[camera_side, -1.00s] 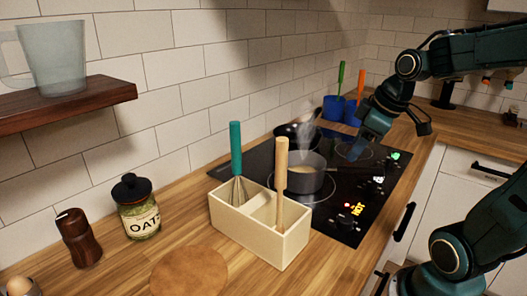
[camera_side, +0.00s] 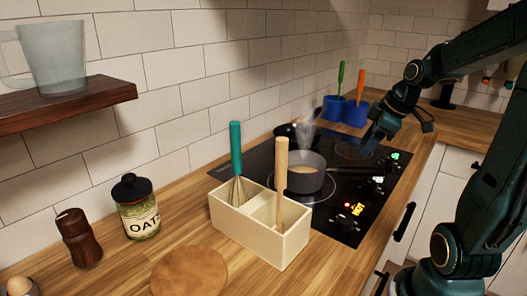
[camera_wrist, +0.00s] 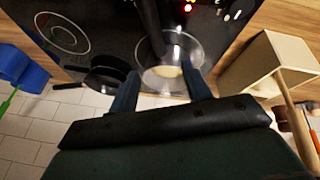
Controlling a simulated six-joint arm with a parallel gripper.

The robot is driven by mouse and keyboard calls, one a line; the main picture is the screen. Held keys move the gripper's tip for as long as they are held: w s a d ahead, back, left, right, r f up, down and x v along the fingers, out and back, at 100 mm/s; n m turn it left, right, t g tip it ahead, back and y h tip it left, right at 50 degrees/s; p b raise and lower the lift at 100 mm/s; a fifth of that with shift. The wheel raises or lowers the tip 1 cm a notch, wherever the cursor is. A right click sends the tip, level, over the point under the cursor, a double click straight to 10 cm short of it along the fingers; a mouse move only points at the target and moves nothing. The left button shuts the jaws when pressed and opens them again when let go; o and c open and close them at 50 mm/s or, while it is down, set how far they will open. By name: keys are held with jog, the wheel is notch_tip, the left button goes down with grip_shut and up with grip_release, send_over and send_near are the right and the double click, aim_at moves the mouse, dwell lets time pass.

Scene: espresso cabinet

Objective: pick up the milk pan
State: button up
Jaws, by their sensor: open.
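The milk pan (camera_side: 308,181) is a small grey pan with pale liquid in it. It stands on the black hob, with steam above it. In the wrist view the pan (camera_wrist: 190,53) shows ahead of the two fingers, its dark handle running to the top edge. My gripper (camera_side: 371,141) hangs over the hob to the right of the pan, apart from it in the side view. In the wrist view my gripper (camera_wrist: 162,77) has its fingers spread with nothing held between them. The fingertips are hard to make out in the side view.
A dark frying pan (camera_side: 290,130) sits behind the milk pan. A cream utensil box (camera_side: 258,239) with a whisk stands in front of the hob. Blue pots (camera_side: 334,109) with coloured-handled tools stand at the back. The hob (camera_side: 345,222) shows lit red and yellow marks.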

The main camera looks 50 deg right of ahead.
aim_at(345, 170)
jog(key=shift+x, duration=3.75)
jog(key=shift+f, duration=0.15)
jog(key=shift+x, duration=2.45)
jog(key=shift+d, duration=0.15)
grip_shut()
jog(key=shift+w, duration=0.15)
